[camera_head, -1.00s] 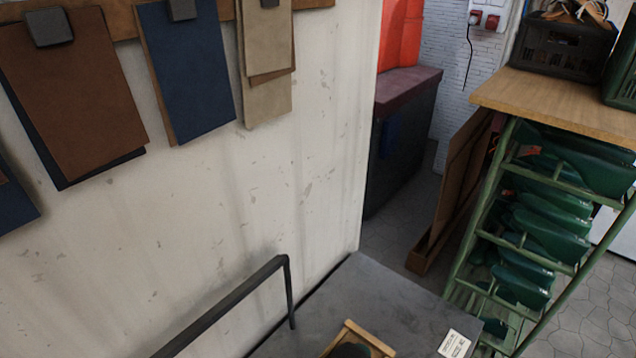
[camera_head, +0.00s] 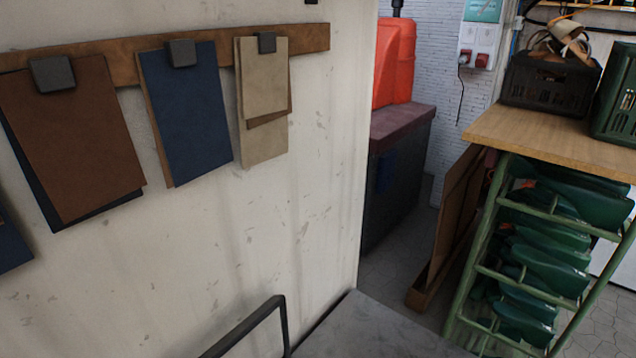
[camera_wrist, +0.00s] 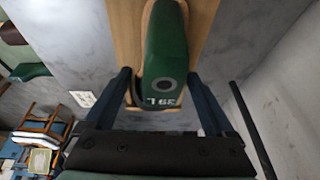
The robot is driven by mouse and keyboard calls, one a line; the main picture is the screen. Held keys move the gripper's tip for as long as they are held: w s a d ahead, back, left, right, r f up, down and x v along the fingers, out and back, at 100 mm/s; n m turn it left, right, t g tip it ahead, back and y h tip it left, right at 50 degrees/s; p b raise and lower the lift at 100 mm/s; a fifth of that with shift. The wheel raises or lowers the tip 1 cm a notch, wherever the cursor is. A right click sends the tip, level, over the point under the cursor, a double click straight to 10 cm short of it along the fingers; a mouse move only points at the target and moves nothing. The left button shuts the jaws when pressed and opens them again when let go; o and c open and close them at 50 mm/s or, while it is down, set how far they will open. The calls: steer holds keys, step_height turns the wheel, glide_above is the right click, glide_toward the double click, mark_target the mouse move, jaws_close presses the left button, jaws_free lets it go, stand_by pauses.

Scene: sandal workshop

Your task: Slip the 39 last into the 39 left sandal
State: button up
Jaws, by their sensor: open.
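In the wrist view, a green last (camera_wrist: 166,45) marked "39 L" lies on a wooden board or tray (camera_wrist: 127,35). The marked end, with a round hole above the lettering, faces my gripper. My gripper (camera_wrist: 159,82) is open, with one dark finger on each side of the last's near end. I cannot tell whether either finger touches it. The last and my gripper are out of the head view. I cannot make out the 39 left sandal in either view.
The grey bench top (camera_head: 375,332) has a dark rail (camera_head: 250,325) along its wall side. A white label (camera_wrist: 83,98) lies on the bench beside the board. A green rack (camera_head: 480,245) holding several green lasts stands at the right. Leather samples hang on the wall.

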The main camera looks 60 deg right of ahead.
steer(key=v, duration=1.3)
